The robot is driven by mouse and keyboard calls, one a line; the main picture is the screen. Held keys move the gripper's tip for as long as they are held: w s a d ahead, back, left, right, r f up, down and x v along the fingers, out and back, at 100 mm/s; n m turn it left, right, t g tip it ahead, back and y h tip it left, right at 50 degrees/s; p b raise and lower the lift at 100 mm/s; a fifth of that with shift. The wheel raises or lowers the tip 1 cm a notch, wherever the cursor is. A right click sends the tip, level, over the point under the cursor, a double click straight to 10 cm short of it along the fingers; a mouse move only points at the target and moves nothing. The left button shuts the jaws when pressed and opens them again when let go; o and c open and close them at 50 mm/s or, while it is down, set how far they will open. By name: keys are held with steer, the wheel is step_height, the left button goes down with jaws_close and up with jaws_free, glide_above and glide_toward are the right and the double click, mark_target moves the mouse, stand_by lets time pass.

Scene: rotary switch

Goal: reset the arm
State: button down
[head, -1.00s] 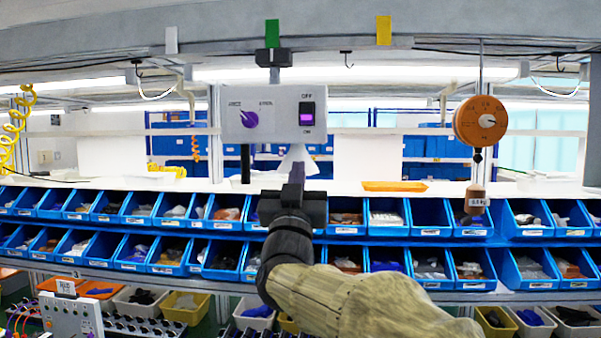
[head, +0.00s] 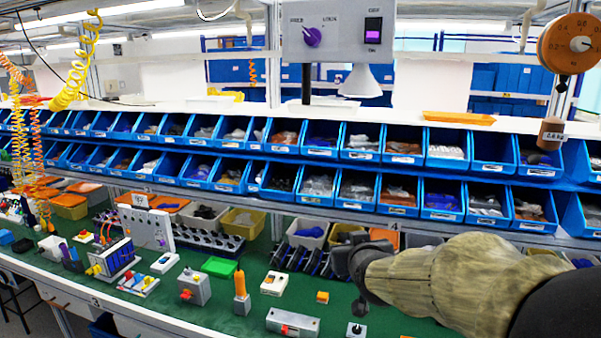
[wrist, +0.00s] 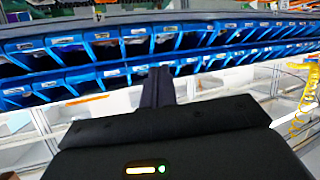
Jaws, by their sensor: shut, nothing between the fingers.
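The grey switch box (head: 344,32) hangs above the shelf at the top centre of the head view. It carries a purple rotary knob (head: 312,37) on the left and a lit purple rocker switch (head: 373,31) on the right, with a white cone below. The wrist view shows blue bins beyond the fingers, and the switch box is out of that view.
Two rows of blue bins (head: 320,186) run across behind the arm. The green bench (head: 225,318) holds small devices, among them a grey box with an orange button (head: 194,288), an orange-handled tool (head: 241,292) and a metal switch block (head: 292,323). An orange round gauge (head: 570,44) hangs at the right.

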steer(key=s+d+f+g, duration=0.2)
steer(key=s+f+g, duration=0.3)
steer(key=s+f, duration=0.5)
steer(key=s+d+f+m+g, duration=0.1)
steer(key=s+d+f+g, duration=0.1)
steer(key=s+f+g, duration=0.4)
steer(key=s+f, duration=0.4)
steer(key=s, duration=0.1)
steer(key=shift+s, duration=0.15)
